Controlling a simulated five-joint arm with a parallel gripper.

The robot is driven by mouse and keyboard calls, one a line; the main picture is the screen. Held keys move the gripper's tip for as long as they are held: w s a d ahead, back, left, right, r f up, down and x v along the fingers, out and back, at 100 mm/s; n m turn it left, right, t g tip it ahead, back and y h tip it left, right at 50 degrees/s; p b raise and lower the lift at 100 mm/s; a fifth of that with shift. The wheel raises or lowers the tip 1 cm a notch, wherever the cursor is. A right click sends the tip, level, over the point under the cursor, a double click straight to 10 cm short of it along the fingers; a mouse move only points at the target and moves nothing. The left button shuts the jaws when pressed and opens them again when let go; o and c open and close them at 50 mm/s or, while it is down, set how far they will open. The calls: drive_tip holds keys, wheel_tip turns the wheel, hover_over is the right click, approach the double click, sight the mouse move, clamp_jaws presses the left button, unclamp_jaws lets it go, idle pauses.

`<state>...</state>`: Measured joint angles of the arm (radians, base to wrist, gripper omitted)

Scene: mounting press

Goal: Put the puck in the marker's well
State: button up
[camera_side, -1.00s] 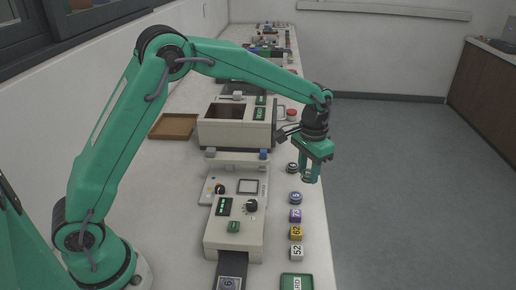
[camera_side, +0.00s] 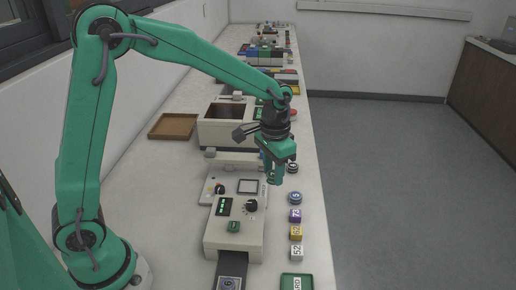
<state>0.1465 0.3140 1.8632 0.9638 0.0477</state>
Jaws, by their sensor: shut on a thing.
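My gripper (camera_side: 274,179) points down, shut, above the bench at the right of the low pale machine. The puck is between its fingers, largely hidden by them, and its face cannot be made out. The low machine (camera_side: 233,245) has a green display, a black dial and a square dark-framed recess (camera_side: 248,186) on its rear plate. This may be the marker and its well; its label is too small to read. My gripper is just right of that recess and above it.
A dark-topped round piece (camera_side: 292,168), a blue round piece (camera_side: 295,198) and purple, yellow and white cubes (camera_side: 296,253) line the right edge. Behind stands a box-shaped press (camera_side: 222,134) with an open top. A brown tray (camera_side: 173,126) lies left of it. A green tray (camera_side: 297,282) is in front.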

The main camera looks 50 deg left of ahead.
drive_tip(key=shift+s+a, duration=0.35)
drive_tip(key=shift+s, duration=0.55)
drive_tip(key=shift+s+a, duration=0.3)
drive_tip(key=shift+s, duration=0.55)
hover_over(248, 187)
wheel_tip(248, 187, down, 7)
drive_tip(key=shift+r, duration=0.1)
drive_tip(key=shift+f, duration=2.1)
drive_tip(key=shift+f, duration=0.1)
drive_tip(key=o, duration=1)
